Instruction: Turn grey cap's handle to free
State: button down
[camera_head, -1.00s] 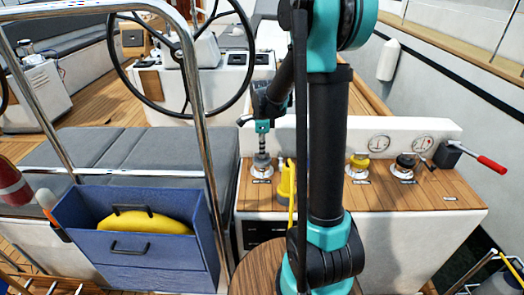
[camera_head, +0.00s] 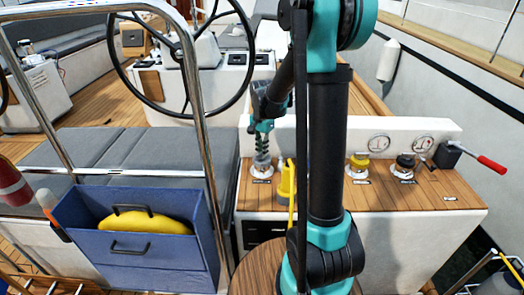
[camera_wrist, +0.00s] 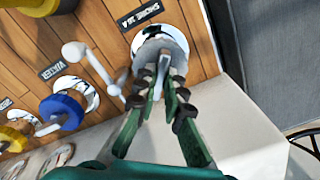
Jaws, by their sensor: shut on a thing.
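The grey cap (camera_wrist: 160,42) sits on a round pale base on the wooden deck panel, beside a black label plate (camera_wrist: 140,14). Its raised grey handle (camera_wrist: 162,72) stands between the fingers of my gripper (camera_wrist: 165,88). The fingers are shut on the handle from both sides. In the head view my gripper (camera_head: 262,155) points straight down onto the cap, whose pale base (camera_head: 262,171) shows below. The fingers hide most of the cap there. The exact angle of the handle against its base is hard to tell.
A blue cap (camera_wrist: 62,108) and a pale bent bar (camera_wrist: 92,64) are close by. A yellow cap (camera_head: 358,161), a black cap (camera_head: 405,162) and a red-handled lever (camera_head: 490,164) are farther right.

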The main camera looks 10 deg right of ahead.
jog(key=n, duration=0.3)
jog(key=shift+n, duration=2.3)
jog(key=c, duration=1.6)
grip_release()
notch_tip(320, 180, up, 12)
